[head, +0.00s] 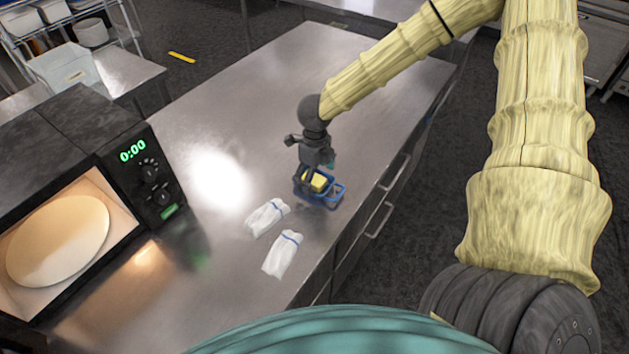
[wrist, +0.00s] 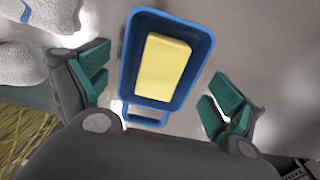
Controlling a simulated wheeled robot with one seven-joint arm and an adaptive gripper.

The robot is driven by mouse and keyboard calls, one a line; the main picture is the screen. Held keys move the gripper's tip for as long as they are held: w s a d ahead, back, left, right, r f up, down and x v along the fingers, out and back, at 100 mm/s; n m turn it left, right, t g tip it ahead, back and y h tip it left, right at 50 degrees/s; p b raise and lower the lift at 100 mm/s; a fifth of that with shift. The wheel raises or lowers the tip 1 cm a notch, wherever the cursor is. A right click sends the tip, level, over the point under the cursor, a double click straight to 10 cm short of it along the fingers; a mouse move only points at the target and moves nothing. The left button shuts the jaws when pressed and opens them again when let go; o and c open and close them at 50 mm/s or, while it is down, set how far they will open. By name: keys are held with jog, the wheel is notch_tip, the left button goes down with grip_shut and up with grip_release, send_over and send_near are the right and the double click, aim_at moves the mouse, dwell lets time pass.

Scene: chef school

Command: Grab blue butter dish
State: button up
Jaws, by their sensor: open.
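The blue butter dish (head: 333,193) stands on the metal counter near its right edge, with a yellow block of butter (head: 316,182) in it. In the wrist view the dish (wrist: 208,42) is a blue rectangular tray with a loop handle at its lower end, and the butter (wrist: 163,67) lies inside. My gripper (head: 316,165) is above the dish and partly covers it in the head view. In the wrist view my gripper (wrist: 160,92) is open, with one green-padded finger on each side of the dish. Both fingers look apart from it.
Two white cloth-like bundles with blue bands, one nearer the dish (head: 266,217) and one nearer the front (head: 283,254), lie left of it. A microwave (head: 120,150) with a lit opening stands at the left. The counter (head: 235,110) behind is clear.

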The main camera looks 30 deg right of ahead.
jog(key=shift+f, duration=0.45)
jog(key=shift+s+f, duration=0.25)
jog(key=shift+f, duration=0.1)
jog(key=shift+w+f, duration=0.1)
jog(key=c, duration=1.2)
